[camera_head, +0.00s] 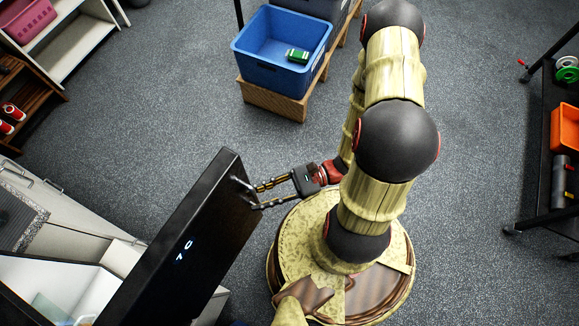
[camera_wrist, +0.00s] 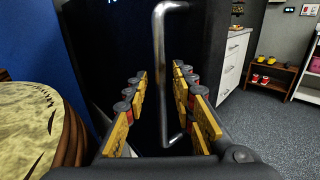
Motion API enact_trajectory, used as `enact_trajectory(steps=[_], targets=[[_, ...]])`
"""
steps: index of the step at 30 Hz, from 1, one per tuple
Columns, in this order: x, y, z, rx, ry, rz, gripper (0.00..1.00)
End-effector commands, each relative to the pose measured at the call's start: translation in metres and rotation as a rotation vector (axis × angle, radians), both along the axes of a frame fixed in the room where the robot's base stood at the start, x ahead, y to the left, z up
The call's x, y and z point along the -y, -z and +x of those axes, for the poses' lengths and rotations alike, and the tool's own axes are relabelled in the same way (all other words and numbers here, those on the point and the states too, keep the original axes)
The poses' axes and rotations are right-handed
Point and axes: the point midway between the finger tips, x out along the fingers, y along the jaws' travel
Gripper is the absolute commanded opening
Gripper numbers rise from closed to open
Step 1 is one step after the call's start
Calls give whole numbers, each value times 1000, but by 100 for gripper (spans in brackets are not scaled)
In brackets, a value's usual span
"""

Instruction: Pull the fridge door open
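The black fridge door (camera_head: 190,235) stands at the lower left in the head view, with a small lit display on its face. It is swung out from the fridge, and a pale interior (camera_head: 55,285) shows behind it. The metal handle (camera_wrist: 161,75) runs upright through the middle of the wrist view; in the head view (camera_head: 240,183) it shows small at the door's face. My gripper (camera_head: 256,196) is open, its two yellow-padded fingers (camera_wrist: 161,100) on either side of the handle. Gaps show between the pads and the bar.
A blue bin (camera_head: 270,75) with a green item stands on a wooden base at the top. A white cabinet (camera_head: 85,240) lies left of the door, and a dark rack (camera_head: 540,150) stands at the right. The grey floor between is free.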

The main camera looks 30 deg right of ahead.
Motion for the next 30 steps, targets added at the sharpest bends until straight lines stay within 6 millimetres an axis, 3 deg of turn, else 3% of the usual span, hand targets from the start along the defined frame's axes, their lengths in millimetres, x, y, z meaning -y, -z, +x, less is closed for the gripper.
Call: enact_trajectory(steps=[21,30], targets=[[100,0,-19,2,3,0,26],[111,0,-22,0,0,-1,26]])
